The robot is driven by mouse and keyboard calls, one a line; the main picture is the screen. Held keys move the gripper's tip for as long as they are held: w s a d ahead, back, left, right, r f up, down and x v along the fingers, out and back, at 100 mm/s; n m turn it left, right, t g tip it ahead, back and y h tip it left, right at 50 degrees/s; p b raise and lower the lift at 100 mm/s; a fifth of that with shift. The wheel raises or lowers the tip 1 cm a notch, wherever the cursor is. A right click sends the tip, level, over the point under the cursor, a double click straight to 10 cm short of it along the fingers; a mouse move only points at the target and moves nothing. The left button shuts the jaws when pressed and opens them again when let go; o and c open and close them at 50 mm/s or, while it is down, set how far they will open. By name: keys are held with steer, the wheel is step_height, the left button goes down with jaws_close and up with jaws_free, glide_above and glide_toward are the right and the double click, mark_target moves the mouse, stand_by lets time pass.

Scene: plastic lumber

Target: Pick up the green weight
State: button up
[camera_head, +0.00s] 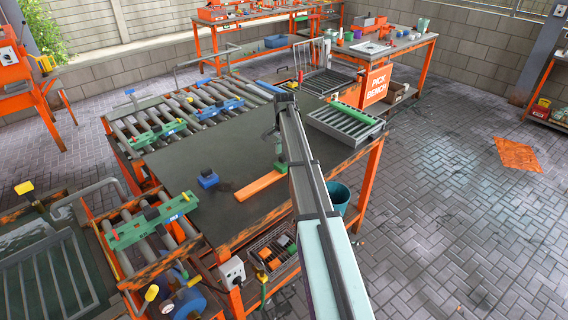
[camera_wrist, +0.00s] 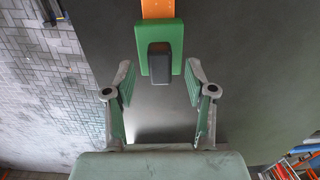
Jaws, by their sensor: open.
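The green weight (camera_wrist: 175,48) has a dark block-shaped grip (camera_wrist: 159,62) on it. It sits at one end of an orange plank (camera_wrist: 157,9) in the wrist view. In the head view a small part of the green weight (camera_head: 281,167) shows beside my arm, at the end of the orange plank (camera_head: 262,187); the rest is hidden. My gripper (camera_wrist: 160,80) is open and empty. Its two fingers are spread to either side below the dark grip in the wrist view, and I see no contact.
The dark bench top (camera_head: 205,150) carries a blue weight (camera_head: 208,179) left of the plank. A grey tray (camera_head: 345,125) with a green bar stands at the right end. Roller conveyors (camera_head: 190,110) with green and blue pieces lie to the left. The bench between is clear.

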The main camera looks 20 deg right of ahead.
mark_target(280, 166)
steer(key=shift+f+p, duration=0.3)
steer(key=shift+f, duration=1.05)
jaws_close()
steer(key=shift+r, duration=0.15)
